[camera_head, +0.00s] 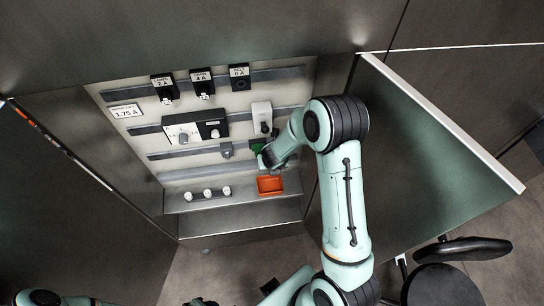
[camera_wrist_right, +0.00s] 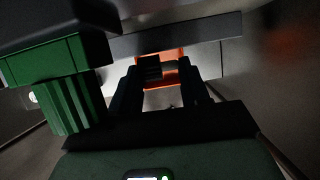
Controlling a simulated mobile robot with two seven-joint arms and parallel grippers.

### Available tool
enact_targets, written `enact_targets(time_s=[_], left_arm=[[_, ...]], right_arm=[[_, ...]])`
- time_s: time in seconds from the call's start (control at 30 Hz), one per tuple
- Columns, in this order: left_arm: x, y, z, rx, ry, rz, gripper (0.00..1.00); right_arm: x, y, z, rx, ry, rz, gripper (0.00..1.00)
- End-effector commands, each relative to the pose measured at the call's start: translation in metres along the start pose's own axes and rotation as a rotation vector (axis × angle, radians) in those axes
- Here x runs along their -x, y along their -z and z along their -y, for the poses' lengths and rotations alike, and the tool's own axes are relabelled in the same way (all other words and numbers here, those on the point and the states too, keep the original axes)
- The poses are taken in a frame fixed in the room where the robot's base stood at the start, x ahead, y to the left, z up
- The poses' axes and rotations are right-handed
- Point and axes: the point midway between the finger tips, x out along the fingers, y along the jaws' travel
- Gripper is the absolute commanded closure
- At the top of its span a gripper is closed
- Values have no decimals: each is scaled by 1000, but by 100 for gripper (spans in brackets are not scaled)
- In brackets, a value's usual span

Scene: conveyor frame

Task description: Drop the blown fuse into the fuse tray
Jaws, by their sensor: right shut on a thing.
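My right gripper (camera_wrist_right: 160,78) is shut on a small fuse (camera_wrist_right: 154,70) with a dark end and a greyish body, seen between its two fingers in the right wrist view. In the head view the gripper (camera_head: 264,161) is inside the cabinet and its fingertips are hard to make out; the fuse cannot be told there. The orange fuse tray (camera_head: 271,186) sits on the cabinet's lower shelf, just below the gripper. In the wrist view part of the tray (camera_wrist_right: 161,54) shows behind the fingers and the fuse. My left gripper is not in view.
A green fuse holder (camera_head: 257,146) is close beside the gripper; it is large at left in the wrist view (camera_wrist_right: 62,90). Several rail devices sit above. Three white fuses (camera_head: 207,193) stand on the shelf (camera_head: 240,205) left of the tray. The open door (camera_head: 440,150) is at right.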

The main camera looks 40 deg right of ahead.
Motion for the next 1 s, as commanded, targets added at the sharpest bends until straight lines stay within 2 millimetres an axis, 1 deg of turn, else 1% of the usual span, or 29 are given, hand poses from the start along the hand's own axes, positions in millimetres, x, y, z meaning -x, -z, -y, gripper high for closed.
enact_targets(time_s=[0.13,0.27,0.5,0.63,0.73,0.97,1.0], left_arm=[[-4,-2,2,1,1,3,57],[-12,-5,6,3,3,8,57],[-34,-13,17,8,7,20,57],[-43,-16,21,9,9,25,57],[-46,-17,22,10,9,26,57],[-45,-16,22,9,9,26,57],[-45,-16,22,9,9,26,57]], right_arm=[[-4,2,0,0,1,0,88],[-14,7,1,0,1,-1,88],[-40,18,1,2,1,-1,88],[-52,23,0,1,1,-1,88],[-56,23,0,0,0,0,88],[-55,22,0,0,-1,1,88],[-55,22,0,0,-1,1,51]])
